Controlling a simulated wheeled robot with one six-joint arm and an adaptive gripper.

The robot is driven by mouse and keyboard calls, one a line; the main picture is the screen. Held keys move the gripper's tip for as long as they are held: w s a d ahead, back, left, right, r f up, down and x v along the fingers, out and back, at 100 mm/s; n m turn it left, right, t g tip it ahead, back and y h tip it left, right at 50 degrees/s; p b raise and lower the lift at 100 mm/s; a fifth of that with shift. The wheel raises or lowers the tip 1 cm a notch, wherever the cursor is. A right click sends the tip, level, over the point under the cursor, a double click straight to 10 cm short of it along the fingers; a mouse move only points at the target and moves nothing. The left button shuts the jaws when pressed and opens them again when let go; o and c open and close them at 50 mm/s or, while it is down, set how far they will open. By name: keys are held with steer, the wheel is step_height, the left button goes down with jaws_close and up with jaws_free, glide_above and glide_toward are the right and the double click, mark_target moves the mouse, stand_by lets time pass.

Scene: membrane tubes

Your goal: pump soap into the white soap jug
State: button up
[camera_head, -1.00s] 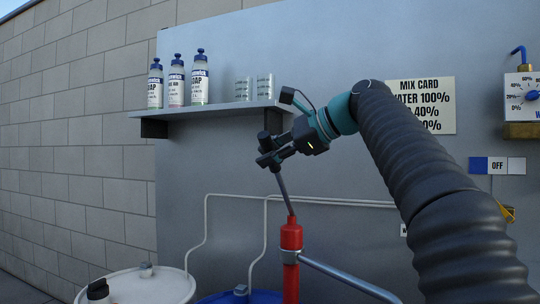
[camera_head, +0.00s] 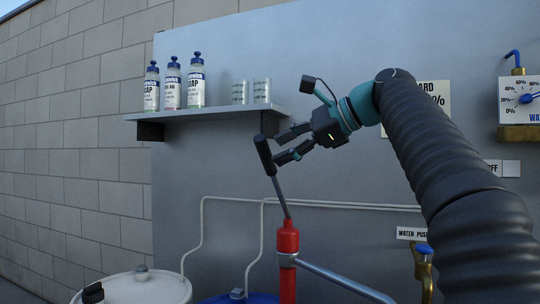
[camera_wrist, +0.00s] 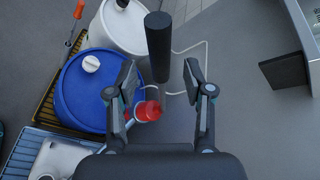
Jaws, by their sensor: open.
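The red hand pump (camera_head: 288,262) stands upright at lower centre, with a grey rod rising to a black handle (camera_head: 265,155). In the wrist view, the handle (camera_wrist: 158,48) rises between my finger pads, and the red pump body (camera_wrist: 150,108) shows below it, partly hidden. My gripper (camera_head: 279,144) is open, just right of the handle in the head view. I cannot tell whether a finger touches it. In the wrist view, my gripper (camera_wrist: 161,78) has clear space on both sides of the handle. A white container (camera_wrist: 58,158) sits at lower left, partly cut off; I cannot tell whether it is the soap jug.
A blue drum (camera_wrist: 80,98) and white drum (camera_wrist: 112,28) stand close by. A blue crate (camera_wrist: 22,148) is at lower left. A wall shelf (camera_head: 215,112) holds soap bottles (camera_head: 172,85) and cups. A water valve (camera_head: 424,265) and dial box (camera_head: 520,98) are at right.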

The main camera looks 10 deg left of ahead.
steer(key=v, duration=0.7)
steer(key=shift+f, duration=0.1)
